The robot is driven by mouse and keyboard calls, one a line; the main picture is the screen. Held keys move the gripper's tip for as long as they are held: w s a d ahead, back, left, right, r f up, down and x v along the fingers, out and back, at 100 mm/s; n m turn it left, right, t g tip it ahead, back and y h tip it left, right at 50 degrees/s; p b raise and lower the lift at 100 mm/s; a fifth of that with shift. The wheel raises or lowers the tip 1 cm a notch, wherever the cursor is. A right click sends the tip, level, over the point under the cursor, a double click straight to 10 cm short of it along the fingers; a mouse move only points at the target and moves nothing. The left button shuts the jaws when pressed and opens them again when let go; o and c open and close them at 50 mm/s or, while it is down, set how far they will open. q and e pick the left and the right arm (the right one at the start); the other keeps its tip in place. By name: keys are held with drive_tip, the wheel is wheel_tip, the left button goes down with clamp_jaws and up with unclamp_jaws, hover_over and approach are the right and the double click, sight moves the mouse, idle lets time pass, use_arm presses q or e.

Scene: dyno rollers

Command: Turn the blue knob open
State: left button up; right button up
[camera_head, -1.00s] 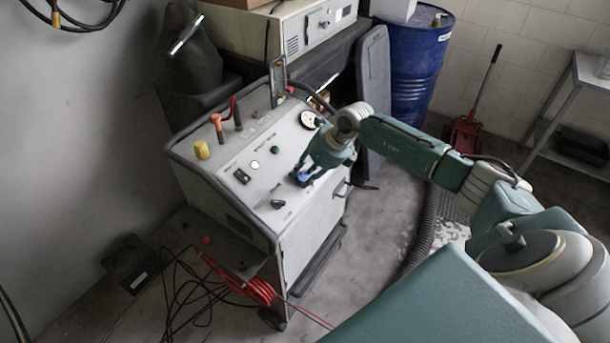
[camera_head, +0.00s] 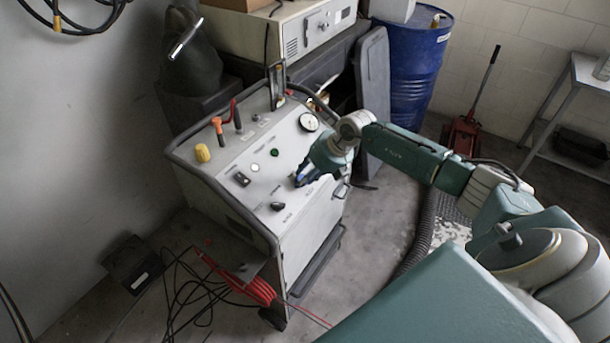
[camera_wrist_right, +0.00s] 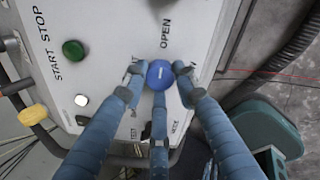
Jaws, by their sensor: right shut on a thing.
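The blue knob (camera_wrist_right: 159,74) is round and sits on the light panel in the right wrist view, below the word OPEN. A pale mark crosses its face. My right gripper (camera_wrist_right: 158,76) has its fingertips around the knob, two at its sides and one below, and is shut on it. In the head view my right gripper (camera_head: 303,179) is at the right edge of the console panel (camera_head: 240,205), and its fingers and wrist hide the knob. My left gripper is not in view.
The panel holds a green button (camera_head: 274,152), a black knob (camera_head: 278,206), a yellow knob (camera_head: 203,153), an orange-handled lever (camera_head: 218,128) and a gauge (camera_head: 308,122). A blue drum (camera_head: 412,65) stands behind. Red cable (camera_head: 235,280) lies in front on the floor.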

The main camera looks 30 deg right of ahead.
drive_tip(key=shift+s+f+m, duration=0.2)
drive_tip(key=shift+f+m, duration=0.05)
drive_tip(key=shift+m, duration=0.05)
drive_tip(key=o, duration=1.1)
drive_tip(key=shift+o, duration=0.2)
drive_tip(key=shift+r, duration=0.15)
drive_tip(key=shift+r, duration=0.1)
drive_tip(key=shift+d+r, duration=0.15)
drive_tip(key=shift+r, duration=0.2)
drive_tip(key=v, duration=1.1)
drive_tip(key=shift+s, duration=0.2)
